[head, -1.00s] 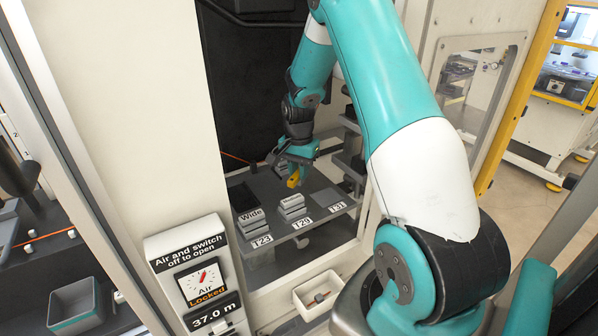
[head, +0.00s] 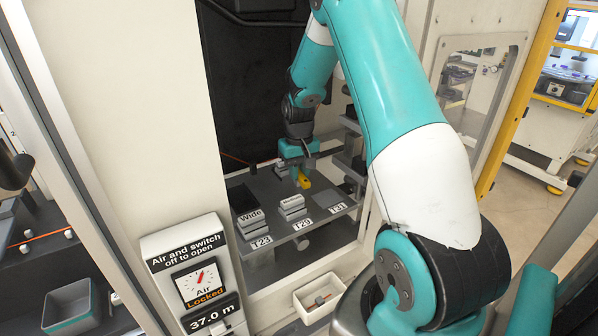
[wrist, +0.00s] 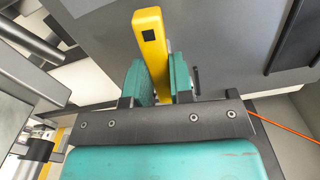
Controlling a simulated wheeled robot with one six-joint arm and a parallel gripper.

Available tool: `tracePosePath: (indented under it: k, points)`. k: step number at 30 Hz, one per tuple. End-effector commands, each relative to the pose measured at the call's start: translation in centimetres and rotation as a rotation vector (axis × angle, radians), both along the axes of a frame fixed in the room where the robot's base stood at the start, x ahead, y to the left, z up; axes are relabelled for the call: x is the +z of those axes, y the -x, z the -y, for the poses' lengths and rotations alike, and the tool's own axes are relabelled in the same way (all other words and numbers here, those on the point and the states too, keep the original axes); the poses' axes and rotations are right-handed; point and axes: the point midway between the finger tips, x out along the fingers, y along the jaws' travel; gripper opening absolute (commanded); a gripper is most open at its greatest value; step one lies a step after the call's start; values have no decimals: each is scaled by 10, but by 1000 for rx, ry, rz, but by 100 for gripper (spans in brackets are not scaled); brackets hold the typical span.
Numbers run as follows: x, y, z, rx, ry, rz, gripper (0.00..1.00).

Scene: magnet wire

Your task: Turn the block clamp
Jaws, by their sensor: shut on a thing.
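My gripper (head: 299,168) is inside the open machine bay, above the grey shelf (head: 268,217). It is shut on a yellow bar (head: 304,182). In the wrist view the teal fingers (wrist: 157,78) press on both sides of the yellow bar (wrist: 150,35), which has a small black square near its end. The bar sticks out beyond the fingertips. I cannot tell whether this bar is the handle of the block clamp or a loose piece. No other part is clearly a clamp.
Grey block stacks stand at the labels T23 (head: 250,222) and T29 (head: 292,207); place T31 (head: 335,197) looks bare. An open white bin (head: 322,296) is below. An orange wire (wrist: 280,129) runs beside my gripper.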

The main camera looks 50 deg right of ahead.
Motion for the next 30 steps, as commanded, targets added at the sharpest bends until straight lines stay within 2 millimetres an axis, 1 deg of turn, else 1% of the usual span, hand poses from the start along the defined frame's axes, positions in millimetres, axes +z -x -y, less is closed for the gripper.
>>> tracePosePath:
  k: [3,9,26,27,29,30]
  points:
    - [1,0,1,58,1,1,0]
    - [1,0,1,121,1,1,0]
    - [1,0,1,148,2,0,0]
    - [1,0,1,147,2,0,31]
    - [1,0,1,147,2,0,44]
    - [1,0,1,147,1,1,47]
